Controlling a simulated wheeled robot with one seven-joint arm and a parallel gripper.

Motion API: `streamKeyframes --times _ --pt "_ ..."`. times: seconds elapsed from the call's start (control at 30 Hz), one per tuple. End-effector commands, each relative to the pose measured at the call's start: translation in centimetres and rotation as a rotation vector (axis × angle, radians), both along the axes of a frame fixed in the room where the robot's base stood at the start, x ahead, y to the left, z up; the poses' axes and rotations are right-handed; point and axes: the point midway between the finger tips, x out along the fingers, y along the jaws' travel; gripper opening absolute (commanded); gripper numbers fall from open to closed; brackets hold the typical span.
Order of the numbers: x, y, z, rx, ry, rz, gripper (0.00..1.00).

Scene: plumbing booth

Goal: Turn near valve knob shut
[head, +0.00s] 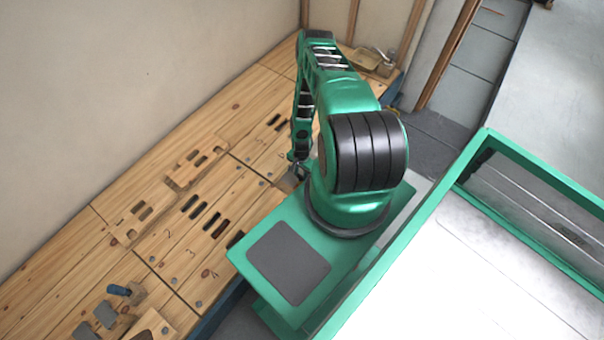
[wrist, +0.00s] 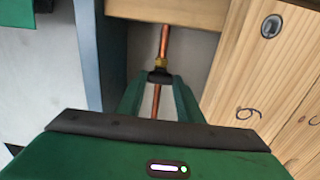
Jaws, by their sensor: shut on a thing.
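My gripper (wrist: 160,78) reaches from the bottom of the wrist view, its two green fingers closing together at dark tips. The tips are shut at the valve on an upright copper pipe (wrist: 164,40), just below a brass fitting (wrist: 160,63). The near valve knob is between or behind the fingertips and hidden, so its turn angle cannot be told. The pipe shows again between the fingers. In the head view my gripper (head: 298,166) is small, at the bench's front edge, and the valve is hidden there.
The wooden bench (head: 120,190) has slots and painted numbers. A blue-handled tool (head: 122,290) lies at its near end. A tray (head: 372,62) sits at the far end. In the wrist view, a wooden panel (wrist: 250,70) stands close on the right and a blue-grey post (wrist: 88,60) on the left.

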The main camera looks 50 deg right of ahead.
Motion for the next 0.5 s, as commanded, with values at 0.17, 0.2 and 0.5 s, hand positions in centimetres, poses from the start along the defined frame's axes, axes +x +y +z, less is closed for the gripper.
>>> streamKeyframes --times 0.17,0.2,0.5 --pt "0.51 0.5 0.05 0.008 -0.009 -0.001 0.1" --pt "0.53 0.51 0.05 0.009 -0.009 -0.001 0.1" --pt "0.3 0.3 0.02 0.006 -0.005 0.0 0.52"
